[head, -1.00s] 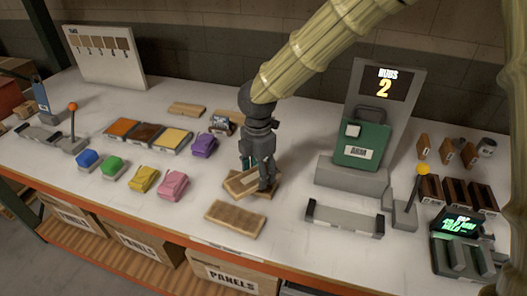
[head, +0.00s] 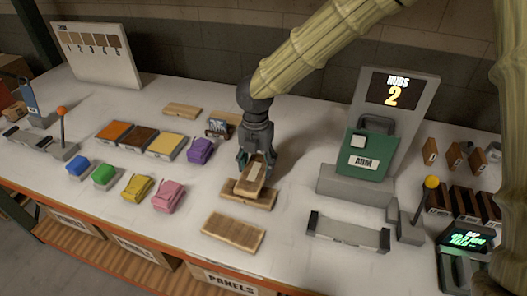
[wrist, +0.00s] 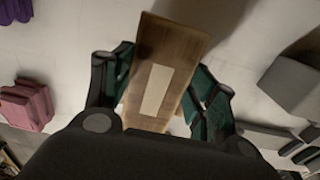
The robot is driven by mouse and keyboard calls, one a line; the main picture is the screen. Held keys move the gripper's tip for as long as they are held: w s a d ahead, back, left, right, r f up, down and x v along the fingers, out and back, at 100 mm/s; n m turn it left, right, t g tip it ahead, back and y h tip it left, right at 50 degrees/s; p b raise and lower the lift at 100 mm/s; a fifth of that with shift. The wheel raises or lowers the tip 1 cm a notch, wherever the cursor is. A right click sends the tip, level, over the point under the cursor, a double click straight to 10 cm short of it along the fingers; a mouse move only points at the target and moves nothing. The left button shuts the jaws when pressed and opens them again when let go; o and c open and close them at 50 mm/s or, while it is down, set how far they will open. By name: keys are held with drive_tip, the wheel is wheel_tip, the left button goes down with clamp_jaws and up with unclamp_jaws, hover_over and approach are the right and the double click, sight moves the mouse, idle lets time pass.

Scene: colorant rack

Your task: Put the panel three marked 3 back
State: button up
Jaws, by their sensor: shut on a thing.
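My gripper (head: 257,160) is shut on a wooden panel (head: 249,187) with a pale blank-looking label. No number on it can be read. In the wrist view the panel (wrist: 182,48) stands between the two green-padded fingers, its label (wrist: 157,91) facing the camera. In the head view the held panel is tilted, its near end low over another wooden panel (head: 262,203); I cannot tell whether they touch. A third wooden panel (head: 233,232) lies flat nearer the front edge. A board with numbered brown swatches (head: 92,50) stands at the back left.
Two more wooden pieces lie behind, one plain (head: 182,110). Coloured bundles, including purple (head: 201,150) and pink (head: 168,196), lie left. A grey stand with a green case (head: 365,155) and a grey cradle (head: 347,233) stand right. White table shows between them.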

drive_tip(key=w, duration=0.2)
drive_tip(key=w+d+p, duration=0.1)
drive_tip(key=w, duration=0.2)
drive_tip(key=w+d+p, duration=0.1)
drive_tip(key=w, duration=0.2)
drive_tip(key=shift+f, duration=0.3)
drive_tip(key=shift+w+f+p, duration=0.1)
drive_tip(key=shift+f+p, duration=0.6)
drive_tip(key=shift+f, duration=1.15)
drive_tip(key=o, duration=1.1)
drive_tip(key=shift+f, duration=0.15)
drive_tip(key=shift+o, duration=0.2)
wheel_tip(320, 180, up, 12)
drive_tip(key=b, duration=0.2)
